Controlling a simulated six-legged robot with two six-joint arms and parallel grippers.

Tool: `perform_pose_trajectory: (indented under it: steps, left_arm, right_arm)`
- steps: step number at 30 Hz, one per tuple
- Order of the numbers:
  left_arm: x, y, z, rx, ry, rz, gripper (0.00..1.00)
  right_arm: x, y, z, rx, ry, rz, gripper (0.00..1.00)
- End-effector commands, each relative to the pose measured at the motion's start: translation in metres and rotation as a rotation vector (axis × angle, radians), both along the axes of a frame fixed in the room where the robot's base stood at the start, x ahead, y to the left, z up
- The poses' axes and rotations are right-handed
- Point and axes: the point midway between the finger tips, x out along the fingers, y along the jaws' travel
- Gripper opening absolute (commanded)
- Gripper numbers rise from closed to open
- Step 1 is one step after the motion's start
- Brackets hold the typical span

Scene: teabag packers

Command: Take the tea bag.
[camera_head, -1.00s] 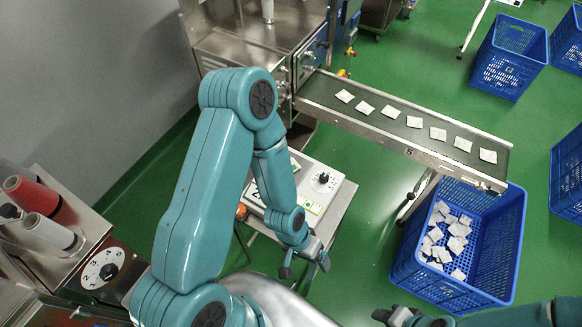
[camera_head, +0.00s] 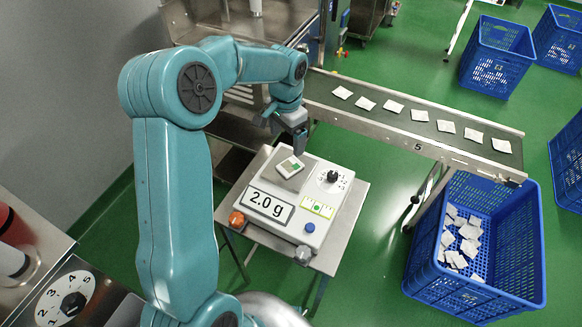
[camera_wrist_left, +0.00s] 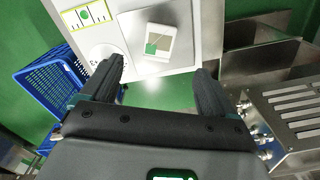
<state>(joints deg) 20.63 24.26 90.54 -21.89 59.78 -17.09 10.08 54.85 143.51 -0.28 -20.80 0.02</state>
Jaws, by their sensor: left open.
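A tea bag (camera_head: 290,167) with a green patch lies flat on the weighing plate of the white scale (camera_head: 262,184), whose display reads 2.0 g. My left gripper (camera_head: 298,148) hangs just above and behind the tea bag, pointing down. In the left wrist view the left gripper (camera_wrist_left: 156,78) is open and empty, with its two dark fingers apart. There the tea bag (camera_wrist_left: 158,41) lies beyond the fingertips, roughly centred between them. Other pale tea bags lie in a row on the conveyor (camera_head: 350,113). My right gripper is out of view.
The scale stands on a small metal table (camera_head: 345,235). The conveyor runs right from a steel machine (camera_head: 190,22). A blue crate (camera_head: 535,240) with several tea bags stands below its end. More blue crates (camera_head: 480,72) stand on the green floor.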

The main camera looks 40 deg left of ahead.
Motion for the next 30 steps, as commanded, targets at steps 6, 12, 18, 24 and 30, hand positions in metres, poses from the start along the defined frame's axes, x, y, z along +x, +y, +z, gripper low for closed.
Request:
perform_pose_trajectory:
  steps: [6,12,18,24,30]
  left_arm:
    - [-0.001,0.000,-0.045,-0.002,0.003,0.001,0.88]
    - [0.000,0.000,-0.060,-0.002,0.001,0.000,0.88]
    - [0.002,0.000,-0.091,-0.003,0.003,-0.002,0.88]
    - [0.003,0.000,-0.108,-0.002,0.000,-0.002,0.88]
    - [0.003,0.000,-0.108,-0.001,-0.001,-0.003,0.85]
  right_arm:
    - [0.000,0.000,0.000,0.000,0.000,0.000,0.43]
    - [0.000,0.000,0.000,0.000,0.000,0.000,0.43]
    - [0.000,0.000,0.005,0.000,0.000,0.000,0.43]
    - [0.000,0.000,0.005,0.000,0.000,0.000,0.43]
    - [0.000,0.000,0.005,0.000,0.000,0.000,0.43]
